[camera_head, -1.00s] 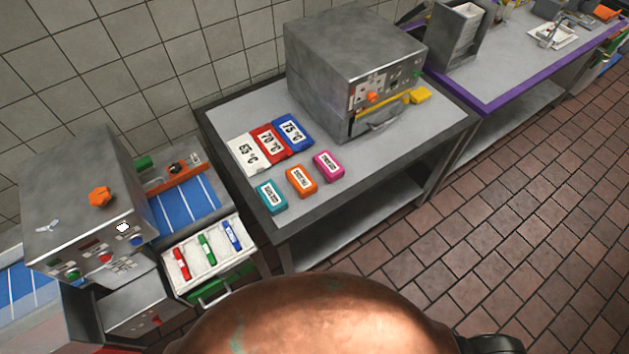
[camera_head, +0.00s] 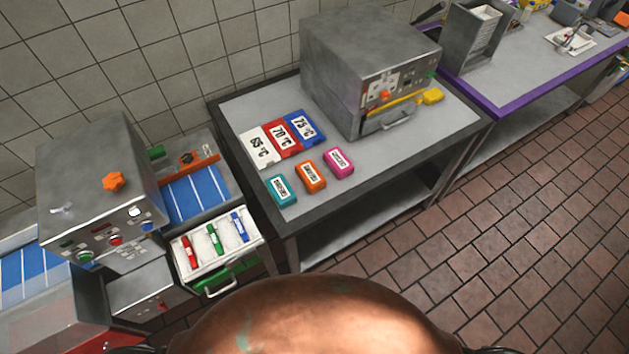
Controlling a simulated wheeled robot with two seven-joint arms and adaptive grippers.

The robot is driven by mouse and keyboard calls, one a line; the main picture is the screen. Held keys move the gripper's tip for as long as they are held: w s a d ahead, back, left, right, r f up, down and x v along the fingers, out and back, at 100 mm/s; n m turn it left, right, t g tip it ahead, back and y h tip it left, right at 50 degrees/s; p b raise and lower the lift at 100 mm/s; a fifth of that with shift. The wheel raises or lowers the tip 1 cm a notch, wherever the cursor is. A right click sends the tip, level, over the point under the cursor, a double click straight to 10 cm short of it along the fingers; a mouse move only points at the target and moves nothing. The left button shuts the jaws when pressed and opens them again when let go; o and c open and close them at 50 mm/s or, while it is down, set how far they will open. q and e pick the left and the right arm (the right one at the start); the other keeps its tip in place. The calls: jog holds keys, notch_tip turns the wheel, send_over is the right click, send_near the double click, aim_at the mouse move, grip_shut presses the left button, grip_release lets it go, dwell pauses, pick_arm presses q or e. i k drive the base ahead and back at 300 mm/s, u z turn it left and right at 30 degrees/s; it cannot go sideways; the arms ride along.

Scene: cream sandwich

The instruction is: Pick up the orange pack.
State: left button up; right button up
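The orange pack (camera_head: 311,177) lies flat on the grey table (camera_head: 365,160), with a white label on top. It is between a teal pack (camera_head: 281,190) on its left and a pink pack (camera_head: 339,163) on its right, with small gaps between them. Neither of my grippers is in view. Only small dark parts, perhaps of my arms, show at the bottom edge.
White, red (camera_head: 283,140) and blue temperature cards lie behind the packs. A grey oven (camera_head: 370,70) with a yellow handle stands at the table's back right. A tray (camera_head: 178,250) of coloured markers and a grey machine (camera_head: 95,175) are at left.

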aim_at(313, 181)
jog(key=k, duration=0.4)
jog(key=u, duration=1.3)
jog(key=i, duration=0.6)
jog(key=z, duration=0.9)
